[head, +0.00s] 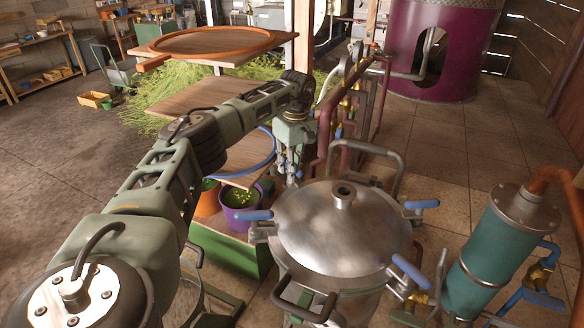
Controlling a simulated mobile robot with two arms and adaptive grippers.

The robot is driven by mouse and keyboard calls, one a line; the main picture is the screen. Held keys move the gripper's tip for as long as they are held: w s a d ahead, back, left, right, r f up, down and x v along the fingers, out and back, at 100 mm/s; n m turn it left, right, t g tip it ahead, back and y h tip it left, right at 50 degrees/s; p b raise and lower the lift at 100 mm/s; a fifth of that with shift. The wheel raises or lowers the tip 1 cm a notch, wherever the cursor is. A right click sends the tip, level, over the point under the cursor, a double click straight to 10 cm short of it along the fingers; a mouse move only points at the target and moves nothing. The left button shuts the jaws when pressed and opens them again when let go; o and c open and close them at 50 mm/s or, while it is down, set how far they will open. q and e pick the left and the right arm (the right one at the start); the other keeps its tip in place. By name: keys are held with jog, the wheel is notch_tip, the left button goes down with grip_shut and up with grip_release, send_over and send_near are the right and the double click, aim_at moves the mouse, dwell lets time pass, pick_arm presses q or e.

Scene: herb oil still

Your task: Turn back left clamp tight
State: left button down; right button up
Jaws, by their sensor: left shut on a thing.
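The steel still pot (345,295) stands at the lower middle with its domed lid (330,240) seated on it. Blue-handled clamps show around the rim: one at the left (256,215), one at the right (421,204) and one at the front right (410,271). My left gripper (291,178) points down at the back left of the rim, its fingers shut at the back left clamp. The fingers hide most of that clamp, so its handle angle cannot be told. My right gripper is not in view.
A grey bar handle (372,147) rises behind the lid, close to my left gripper. Red and brass piping (350,105) stands behind it. A teal cylinder (487,262) stands at the right. A purple pot (240,208) of herbs sits left of the still.

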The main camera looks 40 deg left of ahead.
pick_arm(q)
jog(key=shift+m, duration=0.3)
jog(key=c, duration=1.6)
grip_release()
jog(key=shift+c, duration=0.2)
notch_tip(320, 180, up, 12)
jog(key=shift+w+d, duration=0.15)
jog(key=shift+w, duration=0.25)
